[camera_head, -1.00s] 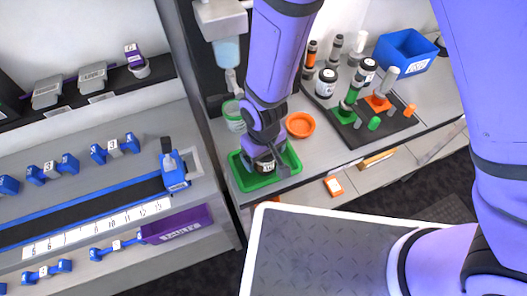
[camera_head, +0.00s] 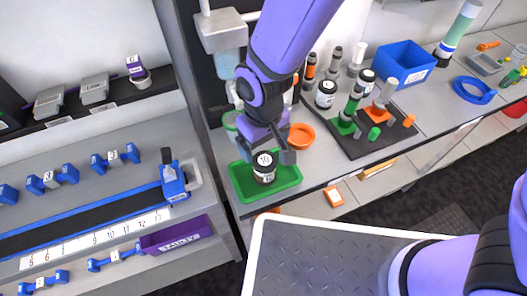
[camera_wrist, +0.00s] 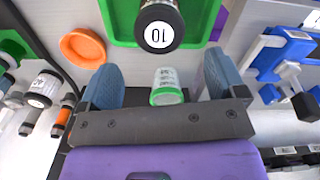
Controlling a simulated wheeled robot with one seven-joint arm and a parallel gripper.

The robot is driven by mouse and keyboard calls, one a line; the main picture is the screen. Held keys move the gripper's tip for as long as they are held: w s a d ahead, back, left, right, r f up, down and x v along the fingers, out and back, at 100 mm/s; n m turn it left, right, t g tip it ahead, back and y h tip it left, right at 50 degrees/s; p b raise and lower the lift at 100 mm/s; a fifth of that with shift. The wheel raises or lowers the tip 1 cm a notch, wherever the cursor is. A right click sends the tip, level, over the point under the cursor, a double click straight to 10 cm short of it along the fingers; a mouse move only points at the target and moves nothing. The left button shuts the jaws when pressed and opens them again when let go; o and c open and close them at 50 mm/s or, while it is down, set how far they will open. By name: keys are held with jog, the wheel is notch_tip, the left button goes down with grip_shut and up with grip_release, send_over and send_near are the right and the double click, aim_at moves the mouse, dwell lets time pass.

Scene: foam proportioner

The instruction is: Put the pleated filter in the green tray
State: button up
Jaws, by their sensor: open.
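The green tray (camera_head: 280,190) stands at the near left corner of the grey counter; its edge also shows at the top of the wrist view (camera_wrist: 120,38). A dark, white-labelled round canister (camera_head: 264,170) marked 10 stands upright in it and also shows in the wrist view (camera_wrist: 160,38). I cannot tell whether it is the pleated filter; no pleats show. My gripper (camera_head: 270,146) is open and empty just above and behind the canister, apart from it. In the wrist view both fingers (camera_wrist: 163,78) are spread, with a white, green-rimmed cup (camera_wrist: 167,88) visible between them.
A dark board (camera_head: 372,143) with several bottles and pegs and a blue bin (camera_head: 405,66) are to the right. A dispenser (camera_head: 222,32) stands behind my gripper. A machine bench (camera_head: 100,195) is at left.

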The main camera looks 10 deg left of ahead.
jog(key=shift+r, duration=1.2)
jog(key=shift+w+r, duration=0.1)
jog(key=shift+r, duration=0.05)
jog(key=w+d+r+m+t+y, duration=0.1)
jog(key=w+d+r+m, duration=0.15)
jog(key=d+r, duration=0.65)
jog(key=w+d+r+m+t, duration=0.15)
jog(key=w+d+r, duration=0.25)
jog(key=d+r, duration=0.55)
jog(key=s+d+r+m+t, duration=0.1)
jog(key=s+d+r, duration=0.2)
jog(key=d, duration=0.3)
jog(key=s+d+r+m, duration=0.2)
jog(key=s+d+r, duration=0.1)
jog(key=s+d, duration=0.2)
jog(key=s+d+r+m+t+h, duration=0.1)
jog(key=s+d+r, duration=0.2)
jog(key=d, duration=0.4)
jog(key=shift+s+r+m+t, duration=0.25)
jog(key=shift+s+m+t, duration=0.1)
jog(key=shift+s+m, duration=0.05)
